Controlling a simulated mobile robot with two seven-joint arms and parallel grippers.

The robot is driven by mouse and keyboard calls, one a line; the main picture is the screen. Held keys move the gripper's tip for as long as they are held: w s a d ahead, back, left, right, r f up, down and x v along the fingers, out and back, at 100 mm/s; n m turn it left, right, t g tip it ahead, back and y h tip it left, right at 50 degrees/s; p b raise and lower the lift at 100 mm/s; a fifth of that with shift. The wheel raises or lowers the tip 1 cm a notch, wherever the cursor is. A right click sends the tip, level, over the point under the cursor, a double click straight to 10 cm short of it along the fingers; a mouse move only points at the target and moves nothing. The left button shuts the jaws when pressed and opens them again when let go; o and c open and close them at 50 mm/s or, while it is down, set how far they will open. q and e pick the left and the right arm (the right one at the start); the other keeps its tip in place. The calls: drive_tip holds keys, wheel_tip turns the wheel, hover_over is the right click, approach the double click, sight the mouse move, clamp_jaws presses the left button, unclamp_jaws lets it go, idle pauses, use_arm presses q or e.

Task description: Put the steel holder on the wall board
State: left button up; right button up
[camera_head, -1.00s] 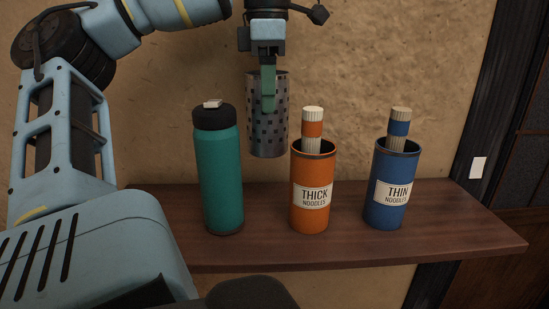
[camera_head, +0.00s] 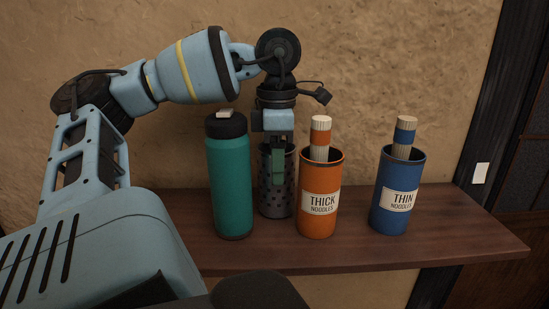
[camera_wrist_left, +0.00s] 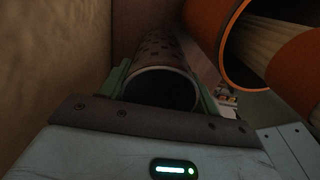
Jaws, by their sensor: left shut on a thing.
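The steel holder (camera_head: 274,204) is a grey perforated open cylinder. It is upright between the green bottle and the orange canister, slightly behind them. Its base is at or just above the brown wall board (camera_head: 340,252); I cannot tell if it touches. My left gripper (camera_head: 278,178) points down and is shut on the holder's wall near the top, with a green finger in front. In the left wrist view the holder (camera_wrist_left: 163,50) shows its open, empty-looking mouth between the green fingers. My right gripper is not in view.
A green bottle (camera_head: 229,185) stands close left of the holder. An orange noodle canister (camera_head: 320,222) stands close right, partly overlapping it in view. A blue noodle canister (camera_head: 398,175) is farther right. The board is free at its right end. The clay wall (camera_head: 400,60) is behind.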

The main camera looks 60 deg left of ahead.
use_arm(q)
drive_tip(key=shift+f, duration=0.15)
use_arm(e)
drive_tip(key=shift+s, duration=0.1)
use_arm(q)
drive_tip(key=o, duration=1.3)
wheel_tip(320, 180, up, 12)
drive_tip(key=shift+r+b, duration=0.1)
drive_tip(key=shift+b, duration=0.55)
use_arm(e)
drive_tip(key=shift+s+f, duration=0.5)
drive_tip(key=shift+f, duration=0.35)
